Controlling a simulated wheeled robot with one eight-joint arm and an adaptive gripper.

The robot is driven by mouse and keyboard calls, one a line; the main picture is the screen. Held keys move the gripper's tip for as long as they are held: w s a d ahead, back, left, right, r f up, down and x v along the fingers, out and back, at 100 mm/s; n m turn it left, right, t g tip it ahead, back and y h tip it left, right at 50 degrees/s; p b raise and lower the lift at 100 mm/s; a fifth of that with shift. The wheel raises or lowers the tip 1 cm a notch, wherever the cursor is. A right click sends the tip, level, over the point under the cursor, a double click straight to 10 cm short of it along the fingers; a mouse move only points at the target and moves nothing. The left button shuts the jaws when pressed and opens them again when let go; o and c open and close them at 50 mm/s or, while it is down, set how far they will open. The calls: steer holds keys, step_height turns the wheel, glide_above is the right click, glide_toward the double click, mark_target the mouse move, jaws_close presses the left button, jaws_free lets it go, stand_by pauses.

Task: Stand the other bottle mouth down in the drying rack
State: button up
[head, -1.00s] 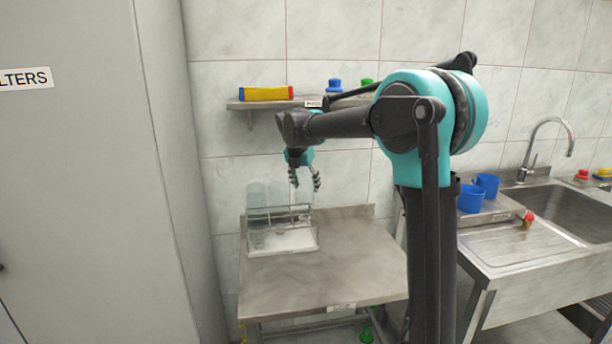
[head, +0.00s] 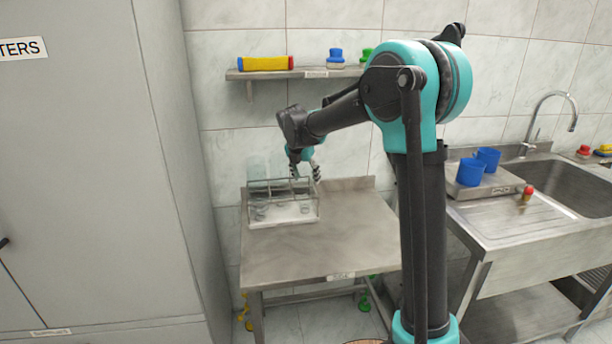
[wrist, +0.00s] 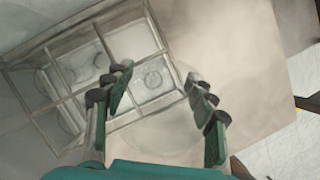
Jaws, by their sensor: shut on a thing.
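The drying rack (head: 283,223), a wire frame with square cells over a pale tray, stands at the back left of the steel table. My gripper (head: 305,172) points down over the rack's right part. In the wrist view my gripper (wrist: 160,85) has its fingers apart around a clear, barely visible bottle (wrist: 172,130), beside and partly over the rack (wrist: 103,40). I cannot make out its mouth or whether its lower end is inside a cell. Another clear bottle (head: 257,168) shows faintly at the rack's left; its mouth cannot be made out.
The table (head: 320,250) is bare in front and right of the rack. A wall shelf (head: 300,74) above holds a yellow tube (head: 265,63) and small capped bottles. A tall grey cabinet (head: 90,170) flanks the left; a sink with blue cups (head: 470,172) is at right.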

steer(key=shift+f, duration=0.3)
steer(key=shift+f, duration=0.2)
steer(key=o, duration=1)
